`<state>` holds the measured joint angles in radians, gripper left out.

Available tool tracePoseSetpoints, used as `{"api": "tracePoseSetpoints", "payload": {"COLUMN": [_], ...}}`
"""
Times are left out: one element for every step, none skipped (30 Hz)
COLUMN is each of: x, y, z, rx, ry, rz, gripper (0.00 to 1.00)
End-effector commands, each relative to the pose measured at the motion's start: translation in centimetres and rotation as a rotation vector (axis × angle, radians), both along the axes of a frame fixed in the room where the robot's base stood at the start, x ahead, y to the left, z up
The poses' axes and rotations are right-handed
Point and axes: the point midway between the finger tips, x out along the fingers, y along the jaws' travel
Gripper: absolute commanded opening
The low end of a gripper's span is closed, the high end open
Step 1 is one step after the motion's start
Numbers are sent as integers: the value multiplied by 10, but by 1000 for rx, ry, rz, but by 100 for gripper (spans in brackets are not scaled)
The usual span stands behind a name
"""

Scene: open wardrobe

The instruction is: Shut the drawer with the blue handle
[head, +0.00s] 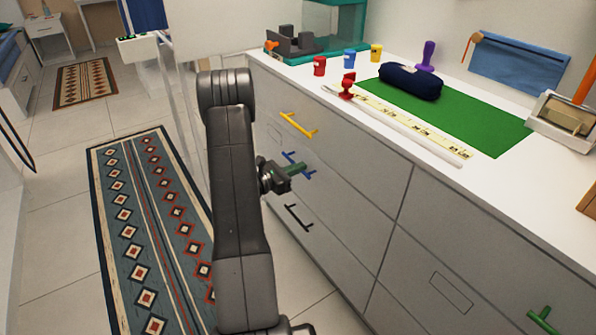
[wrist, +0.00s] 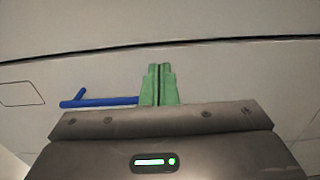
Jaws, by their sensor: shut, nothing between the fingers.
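The blue handle (head: 290,155) is on the middle drawer of the left column of the light grey cabinet, below a yellow handle and above a black one. My gripper (head: 300,167) is in front of this handle and hides part of it. In the wrist view, its green fingers (wrist: 158,70) are together and empty, just right of the blue handle (wrist: 100,102), pointing at the pale drawer front (wrist: 60,75). I cannot tell whether they touch it. The drawer front looks close to flush with its neighbours; any small gap is hard to judge.
The yellow handle (head: 298,124) and black handle (head: 298,217) stick out above and below. The countertop holds several cups, a green mat (head: 480,120) and a dark blue pouch (head: 410,81). A patterned rug (head: 150,225) lies on the open floor to the left.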

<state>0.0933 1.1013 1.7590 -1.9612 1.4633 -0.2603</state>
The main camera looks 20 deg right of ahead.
Motion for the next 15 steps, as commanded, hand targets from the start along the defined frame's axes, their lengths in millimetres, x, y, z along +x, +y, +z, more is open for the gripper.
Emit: {"api": "tracePoseSetpoints", "payload": {"x": [-3,-6,-8,-10,-12,-14,-16,-18,-20,-21,-22,-24,-25,-25,-26], "y": [14,20,28,34,40,47,52,57,63,67,71,75,77,80,83], "z": [2,2,2,2,2,2,1,1,1,1,1,1,1,0,0], "rx": [1,1,0,1,1,1,1,1,1,0,1,1,1,1,1], "ry": [3,3,4,4,4,4,4,3,4,4,4,4,4,4,4], "rz": [7,6,7,6,7,6,7,6,6,5,5,5,4,4,3], "gripper": [0,0,0,0,0,0,0,0,0,0,0,0,0,0,0]}}
